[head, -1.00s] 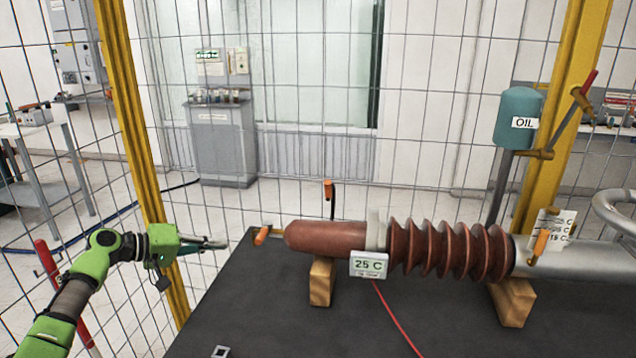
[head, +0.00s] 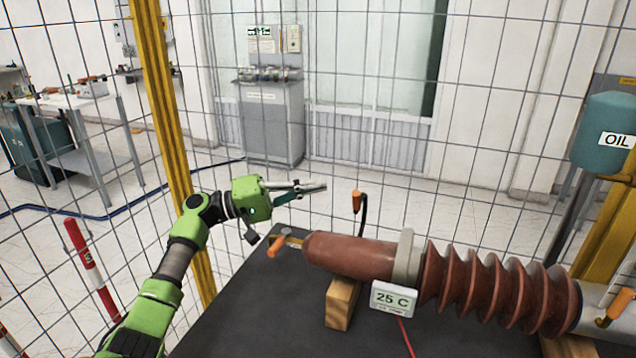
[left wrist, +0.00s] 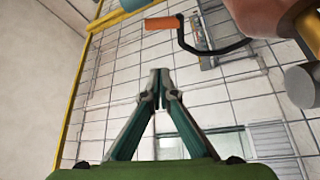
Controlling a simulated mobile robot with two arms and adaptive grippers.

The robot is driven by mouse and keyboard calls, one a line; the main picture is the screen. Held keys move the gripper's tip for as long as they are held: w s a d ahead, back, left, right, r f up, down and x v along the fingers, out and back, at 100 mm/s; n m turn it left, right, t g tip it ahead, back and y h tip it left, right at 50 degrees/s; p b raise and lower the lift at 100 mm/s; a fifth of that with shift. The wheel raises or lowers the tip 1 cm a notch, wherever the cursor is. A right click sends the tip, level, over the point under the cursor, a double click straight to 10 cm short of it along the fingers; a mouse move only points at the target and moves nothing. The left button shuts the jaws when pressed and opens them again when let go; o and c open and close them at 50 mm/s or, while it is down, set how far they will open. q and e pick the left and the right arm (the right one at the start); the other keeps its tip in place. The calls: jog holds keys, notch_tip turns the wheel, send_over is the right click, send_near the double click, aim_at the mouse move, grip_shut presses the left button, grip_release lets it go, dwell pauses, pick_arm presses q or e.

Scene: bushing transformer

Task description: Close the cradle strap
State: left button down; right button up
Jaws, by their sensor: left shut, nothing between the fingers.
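The cradle strap is a dark curved band (head: 364,217) with an orange handle (head: 357,202), standing up behind the brown bushing (head: 345,256). It is not over the bushing. My left gripper (head: 320,187) is shut and empty, pointing right, to the left of the handle with a gap in the picture. In the left wrist view the shut fingertips (left wrist: 161,80) lie below the orange handle (left wrist: 163,23) and black band (left wrist: 215,49), apart from them. The bushing (left wrist: 262,14) is at upper right there. My right gripper is not in view.
The bushing rests on wooden blocks (head: 341,302) on a dark table (head: 260,310). A second orange handle (head: 277,246) is at its left end. A 25 C sign (head: 393,298) stands in front. A wire fence and yellow posts (head: 165,120) enclose the area.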

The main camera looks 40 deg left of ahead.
pick_arm(q)
jog(key=p+x, duration=0.3)
jog(key=x, duration=0.5)
jog(key=shift+s+d+f+p, duration=0.15)
jog(key=shift+s+f+p, duration=0.15)
jog(key=shift+s, duration=0.35)
jog(key=shift+s+d+f+p, duration=0.2)
jog(key=shift+s+p, duration=0.15)
jog(key=shift+s, duration=0.3)
jog(key=shift+s+d+f+p, duration=0.15)
jog(key=shift+s+f+p, duration=0.2)
jog(key=shift+s, duration=0.3)
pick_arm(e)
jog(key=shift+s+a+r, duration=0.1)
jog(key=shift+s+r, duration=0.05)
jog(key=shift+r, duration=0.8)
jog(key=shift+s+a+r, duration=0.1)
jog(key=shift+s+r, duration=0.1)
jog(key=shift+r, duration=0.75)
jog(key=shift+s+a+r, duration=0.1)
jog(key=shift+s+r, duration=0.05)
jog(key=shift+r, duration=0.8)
